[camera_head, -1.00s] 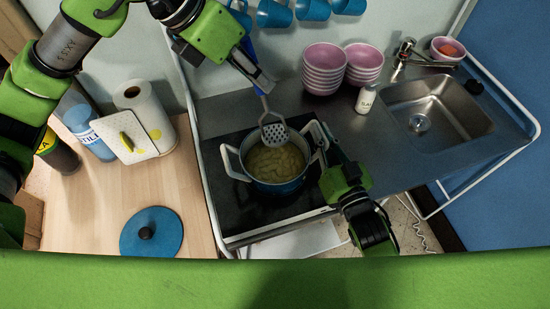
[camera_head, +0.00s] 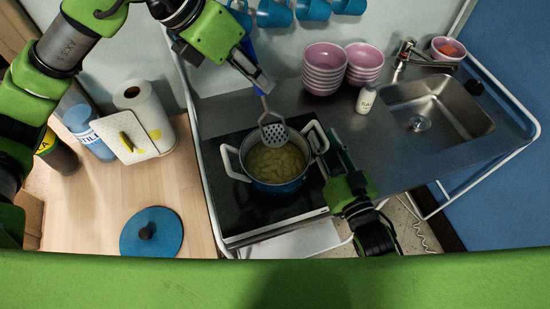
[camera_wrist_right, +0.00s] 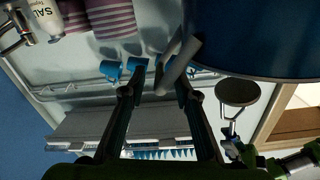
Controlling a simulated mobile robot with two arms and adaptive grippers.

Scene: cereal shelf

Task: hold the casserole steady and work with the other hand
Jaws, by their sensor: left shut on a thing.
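The casserole (camera_head: 277,186), a blue pot with white handles and yellowish pieces inside, stands on the black cooktop; its blue side also shows in the right wrist view (camera_wrist_right: 265,35). My left gripper (camera_head: 262,84) is shut on the blue handle of a masher (camera_head: 273,131), whose metal head is over the pot's back rim. The masher head also shows in the right wrist view (camera_wrist_right: 238,92). My right gripper (camera_head: 334,146) is just right of the pot's right handle (camera_head: 319,137). In the right wrist view its fingers (camera_wrist_right: 157,82) are apart, with the handle (camera_wrist_right: 180,65) near one fingertip.
Pink bowls (camera_head: 323,68) and a salt shaker (camera_head: 366,98) stand behind the cooktop. A sink (camera_head: 435,105) is at right.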

